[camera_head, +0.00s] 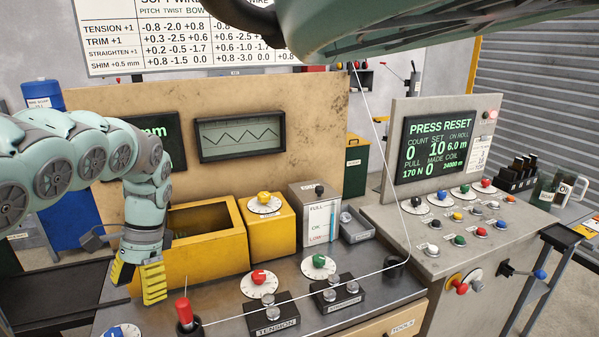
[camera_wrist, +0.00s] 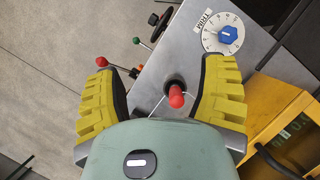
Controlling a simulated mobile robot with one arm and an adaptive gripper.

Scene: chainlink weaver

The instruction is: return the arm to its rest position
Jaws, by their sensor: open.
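My arm reaches in from the left in the head view, its links teal with grey joints. My gripper (camera_head: 139,277) has yellow ribbed fingers pointing down at the left front part of the machine's bench. In the wrist view my gripper (camera_wrist: 160,100) is open and empty, its fingers wide apart. A red-topped lever (camera_head: 184,311) stands on the bench, right of and nearer than the gripper. In the wrist view the red knob (camera_wrist: 176,96) shows between the fingers, apart from both.
A yellow open bin (camera_head: 205,218) stands just right of my wrist. A blue dial (camera_head: 121,332) is at the front left. A thin wire runs across the bench near the TENSION block (camera_head: 272,316). A control console (camera_head: 460,225) with a PRESS RESET screen (camera_head: 436,147) stands at the right.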

